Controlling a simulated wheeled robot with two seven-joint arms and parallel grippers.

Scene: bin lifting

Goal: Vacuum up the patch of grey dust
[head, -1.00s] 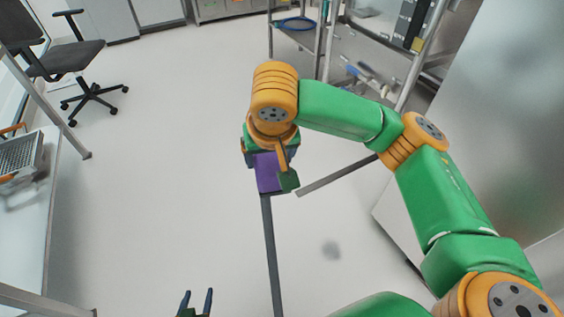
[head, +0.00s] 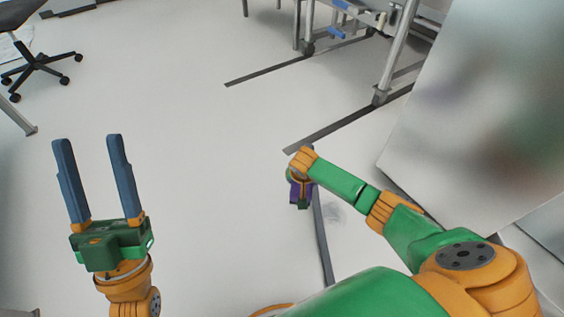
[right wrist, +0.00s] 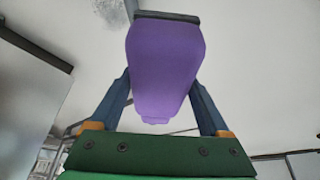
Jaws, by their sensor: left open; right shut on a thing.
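The patch of grey dust (head: 335,213) is a faint smudge on the pale floor in the head view, just right of a dark floor strip. A purple handheld vacuum (head: 300,192) hangs from my right arm, a little left of and above the dust in the picture. In the right wrist view, my right gripper (right wrist: 164,100) has its blue fingers shut on both sides of the vacuum (right wrist: 165,60), which has a dark end edge. I cannot tell whether the vacuum touches the floor. My left gripper (head: 88,140) is open and empty at the left.
A metal cabinet (head: 470,110) stands at the right, near my right arm. A wheeled metal rack (head: 390,60) is at the back right, and an office chair (head: 38,62) at the far left. The middle floor is clear, with flat dark strips (head: 322,240).

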